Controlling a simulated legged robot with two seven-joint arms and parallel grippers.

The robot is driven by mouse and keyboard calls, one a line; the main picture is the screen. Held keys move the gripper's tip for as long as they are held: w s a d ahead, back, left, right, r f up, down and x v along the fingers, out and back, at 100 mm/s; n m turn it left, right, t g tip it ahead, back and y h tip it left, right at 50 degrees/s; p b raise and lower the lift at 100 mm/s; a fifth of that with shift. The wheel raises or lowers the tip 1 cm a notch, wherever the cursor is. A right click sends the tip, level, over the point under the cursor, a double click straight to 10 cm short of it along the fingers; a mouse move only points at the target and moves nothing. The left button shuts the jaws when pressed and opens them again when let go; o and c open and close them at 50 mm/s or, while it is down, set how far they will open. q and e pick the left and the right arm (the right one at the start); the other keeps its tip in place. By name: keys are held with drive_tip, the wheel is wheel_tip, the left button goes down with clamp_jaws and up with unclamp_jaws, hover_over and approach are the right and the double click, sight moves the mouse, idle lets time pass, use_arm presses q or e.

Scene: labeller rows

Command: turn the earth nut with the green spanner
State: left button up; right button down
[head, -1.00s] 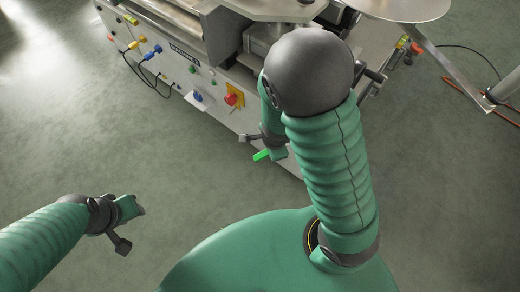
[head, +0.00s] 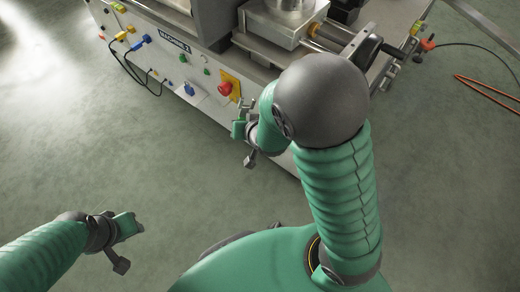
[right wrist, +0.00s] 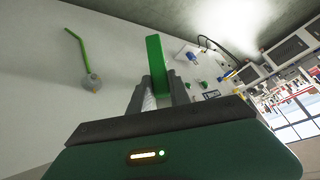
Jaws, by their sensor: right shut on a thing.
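My right gripper (right wrist: 158,92) is shut on the green spanner (right wrist: 156,62), which stands up between its fingers in the right wrist view. In the head view the right gripper (head: 244,118) is in front of the machine's panel, below the red knob; the spanner cannot be made out there. In the right wrist view a small grey round fitting with a yellowish spot, which looks like the earth nut (right wrist: 92,83), sits on the pale panel left of the spanner and apart from it. A green lead (right wrist: 75,48) runs from it. My left gripper (head: 134,224) is low at the left, over the floor; its jaws are unclear.
The machine (head: 205,85) fills the top of the head view. Its panel carries a red knob on a yellow plate (head: 227,88), blue and yellow plugs and dark cables. The floor at left is clear.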

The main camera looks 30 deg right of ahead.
drive_tip(key=w+d+f+m+g+h+b, duration=0.1)
drive_tip(key=d+f+m+h+b, duration=0.1)
drive_tip(key=f, duration=0.7)
drive_tip(key=w+d+f+m+g+h+b, duration=0.1)
drive_tip(key=d+f+m+b, duration=0.3)
drive_tip(key=f, duration=0.5)
drive_tip(key=w+d+f+m+g+h+b, duration=0.1)
drive_tip(key=w+d+f+m+h+b, duration=0.1)
drive_tip(key=f, duration=0.7)
drive_tip(key=shift+w+d+f+m+h+b, duration=0.4)
drive_tip(key=shift+w+m+h+b, duration=0.2)
drive_tip(key=shift+m+h, duration=0.35)
drive_tip(key=shift+r, duration=0.1)
drive_tip(key=r+p, duration=0.1)
drive_tip(key=p, duration=0.1)
drive_tip(key=s+r+p, duration=0.1)
drive_tip(key=r, duration=0.1)
drive_tip(key=r+p, duration=0.2)
drive_tip(key=shift+s+d+r+p, duration=0.25)
drive_tip(key=shift+s+p, duration=0.05)
drive_tip(key=shift+s, duration=0.05)
